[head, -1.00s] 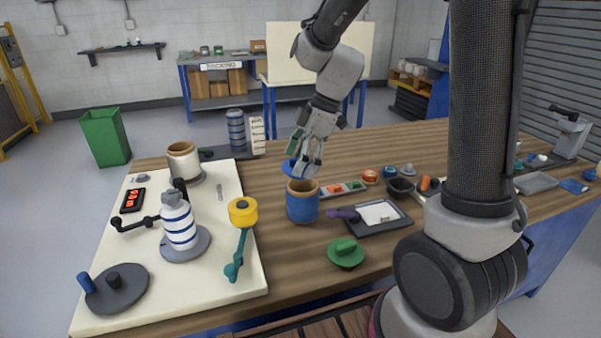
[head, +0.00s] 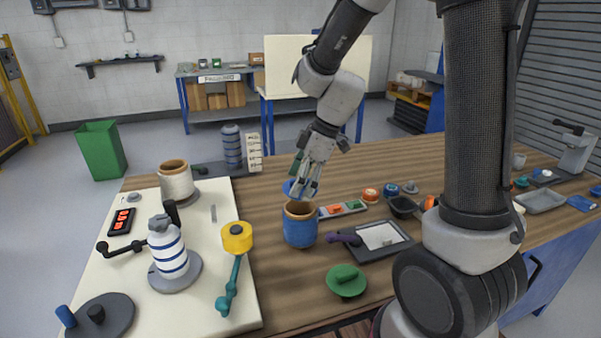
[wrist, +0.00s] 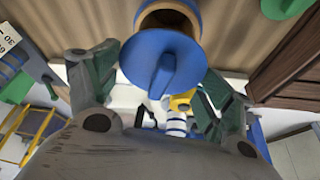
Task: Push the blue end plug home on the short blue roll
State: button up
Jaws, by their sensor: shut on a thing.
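The short blue roll (head: 299,230) stands upright on the wooden bench, with its brown core open at the top. It also shows at the top of the wrist view (wrist: 194,8). My gripper (head: 304,192) is just above and behind the roll, pointing down, and is shut on the blue end plug (head: 288,187). The plug is a round disc with a raised grip bar; it fills the middle of the wrist view (wrist: 150,52). In that view it partly covers the roll's open core. In the head view my fingers hide part of the plug. The plug appears apart from the roll.
A green plug (head: 346,282) and a dark tray (head: 385,255) with a purple-handled tool lie right of the roll. A cream board (head: 215,285) at left holds a striped blue-white roll (head: 168,250) and a yellow-topped teal tool (head: 237,238). Small coloured parts lie behind.

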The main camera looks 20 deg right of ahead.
jog(key=shift+f, duration=2.35)
jog(key=shift+f, duration=0.4)
dwell(0.4)
jog(key=o, duration=0.9)
jog(key=shift+r, duration=0.1)
jog(key=shift+r, duration=3.4)
